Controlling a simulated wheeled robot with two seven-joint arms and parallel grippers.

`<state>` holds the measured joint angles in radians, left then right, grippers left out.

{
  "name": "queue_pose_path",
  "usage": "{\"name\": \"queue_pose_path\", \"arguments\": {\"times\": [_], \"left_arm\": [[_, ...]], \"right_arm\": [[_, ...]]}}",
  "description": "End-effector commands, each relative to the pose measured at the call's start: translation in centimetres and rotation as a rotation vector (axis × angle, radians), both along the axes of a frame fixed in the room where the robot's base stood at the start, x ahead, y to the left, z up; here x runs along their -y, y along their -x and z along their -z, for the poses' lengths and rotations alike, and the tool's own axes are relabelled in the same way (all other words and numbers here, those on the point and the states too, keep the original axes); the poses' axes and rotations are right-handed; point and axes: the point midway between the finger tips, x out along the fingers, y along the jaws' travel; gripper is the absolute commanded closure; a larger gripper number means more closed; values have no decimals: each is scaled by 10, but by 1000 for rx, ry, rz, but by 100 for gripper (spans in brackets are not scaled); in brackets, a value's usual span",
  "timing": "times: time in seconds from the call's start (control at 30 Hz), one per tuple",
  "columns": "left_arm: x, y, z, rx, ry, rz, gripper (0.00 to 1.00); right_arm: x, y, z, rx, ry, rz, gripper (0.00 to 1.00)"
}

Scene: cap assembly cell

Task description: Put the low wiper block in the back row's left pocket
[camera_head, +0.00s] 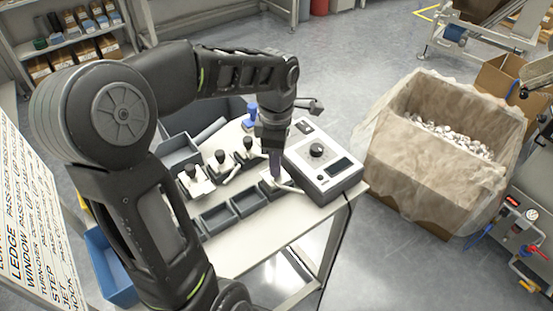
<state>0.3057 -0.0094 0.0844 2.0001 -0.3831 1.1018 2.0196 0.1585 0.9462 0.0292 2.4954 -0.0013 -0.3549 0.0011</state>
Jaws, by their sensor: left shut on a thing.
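My left gripper (274,172) points straight down at the right end of the front row on the white table. It is shut on a small pale block (268,186), mostly hidden by the fingers. I cannot tell if this is the low wiper block, or if it rests on the table. Two empty dark grey pockets, one on the left (217,219) and one in the middle (249,203), lie to its left. Behind them stand several pale pieces with black knobs, on the left (196,182), in the middle (222,167) and on the right (246,152). My right gripper is out of view.
A grey control box (325,165) with a black dial stands close to the right of my gripper. A blue piece (250,118) stands at the back of the table (240,258). A grey bin (178,152) is at the left. A lined carton (425,165) stands right of the table.

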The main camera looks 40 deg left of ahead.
Motion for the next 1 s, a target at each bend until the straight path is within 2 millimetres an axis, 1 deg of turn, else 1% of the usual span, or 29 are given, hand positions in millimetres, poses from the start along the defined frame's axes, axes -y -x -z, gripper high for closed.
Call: {"name": "queue_pose_path", "arguments": {"times": [0.43,0.47,0.5,0.73,1.0], "left_arm": [[0,0,12,0,0,0,100],[0,0,11,1,0,0,73],[0,0,11,1,0,0,70],[0,0,11,0,0,0,51],[0,0,11,-1,0,0,50]], "right_arm": [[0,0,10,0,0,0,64],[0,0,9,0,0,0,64],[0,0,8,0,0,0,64],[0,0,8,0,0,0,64],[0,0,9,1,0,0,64]]}}
